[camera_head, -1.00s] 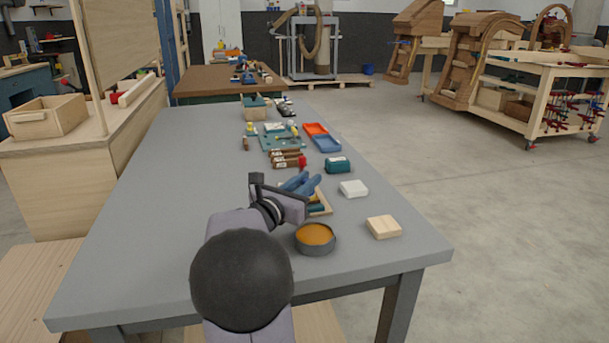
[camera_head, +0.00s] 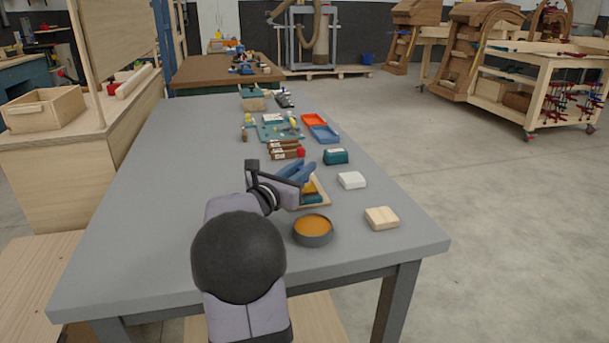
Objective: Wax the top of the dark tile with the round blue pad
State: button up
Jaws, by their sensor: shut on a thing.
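My gripper (camera_head: 302,176) has blue fingers and is seen from behind, over a small wooden board (camera_head: 324,199) near the right side of the grey table. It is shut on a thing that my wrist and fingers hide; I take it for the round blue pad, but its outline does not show. A dark teal piece (camera_head: 313,198), which may be the dark tile, lies on the board just under the gripper, with a yellow patch beside it. Whether the gripper or its load touches the board is unclear. A round dark tin (camera_head: 313,234) of orange wax stands nearer to me.
A pale wooden block (camera_head: 382,218), a white block (camera_head: 351,180) and a teal box (camera_head: 336,156) stand to the right. Brown bars (camera_head: 284,150), a red tray (camera_head: 314,121) and a blue tray (camera_head: 325,134) lie farther back. The table's left half is clear.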

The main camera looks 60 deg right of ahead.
jog(key=shift+w+d+f, duration=0.1)
jog(key=shift+w+d, duration=0.5)
jog(key=shift+f+b, duration=0.2)
jog(key=shift+b, duration=0.5)
jog(key=s+a+b, duration=0.4)
jog(key=shift+r, duration=0.1)
jog(key=r, duration=0.2)
jog(key=shift+s+a+r, duration=0.3)
jog(key=shift+s+a, duration=0.1)
jog(key=shift+r+p, duration=1.7)
jog(key=shift+r, duration=1.25)
